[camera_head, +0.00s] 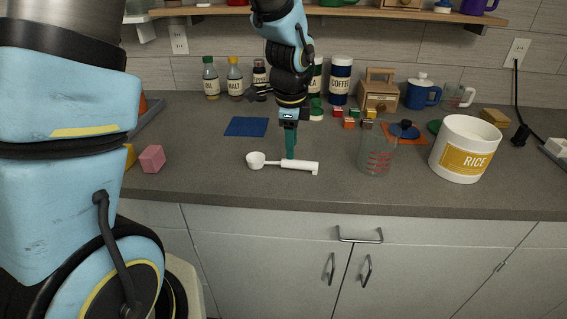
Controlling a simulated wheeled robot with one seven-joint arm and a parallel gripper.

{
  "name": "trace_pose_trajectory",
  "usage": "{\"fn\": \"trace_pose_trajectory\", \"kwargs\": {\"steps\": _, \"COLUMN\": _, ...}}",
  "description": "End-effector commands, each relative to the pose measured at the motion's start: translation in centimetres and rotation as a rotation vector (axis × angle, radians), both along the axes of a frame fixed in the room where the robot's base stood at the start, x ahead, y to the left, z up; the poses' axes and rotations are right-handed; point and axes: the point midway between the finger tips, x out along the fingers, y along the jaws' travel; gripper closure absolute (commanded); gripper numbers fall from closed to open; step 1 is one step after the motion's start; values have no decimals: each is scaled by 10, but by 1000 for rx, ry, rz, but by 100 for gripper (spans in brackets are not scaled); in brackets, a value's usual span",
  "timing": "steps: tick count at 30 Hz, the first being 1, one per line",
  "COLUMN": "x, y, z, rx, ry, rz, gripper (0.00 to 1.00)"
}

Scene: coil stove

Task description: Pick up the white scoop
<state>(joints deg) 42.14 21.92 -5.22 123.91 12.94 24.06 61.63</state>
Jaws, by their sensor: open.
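The white scoop (300,166) lies flat on the grey counter, with its round bowl at the left and its handle stretching to the right. My gripper (290,156) points straight down at the scoop, with its teal fingertips right at the handle's near-bowl half. Whether the fingers touch or straddle the handle cannot be told from this angle. The gripper is open; one finger hides the other.
A clear measuring cup (377,155) and a white rice canister (465,149) stand to the right. A blue mat (246,127) lies behind left, a pink block (152,158) farther left. Bottles and small spice boxes stand behind. The counter's front edge (340,207) is close.

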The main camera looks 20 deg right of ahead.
Motion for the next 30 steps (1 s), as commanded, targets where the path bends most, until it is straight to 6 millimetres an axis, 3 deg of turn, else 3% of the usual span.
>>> {"fn": "trace_pose_trajectory", "kwargs": {"steps": 8, "x": 3, "y": -2, "z": -18, "rx": 2, "ry": 2, "rz": 1, "gripper": 54}}
{"fn": "trace_pose_trajectory", "kwargs": {"steps": 18, "x": 10, "y": -6, "z": -56, "rx": 1, "ry": 2, "rz": 3, "gripper": 54}}
{"fn": "trace_pose_trajectory", "kwargs": {"steps": 27, "x": 11, "y": -7, "z": -60, "rx": -1, "ry": -1, "rz": 3, "gripper": 54}}
{"fn": "trace_pose_trajectory", "kwargs": {"steps": 30, "x": 11, "y": -7, "z": -60, "rx": -1, "ry": -1, "rz": 3, "gripper": 64}}
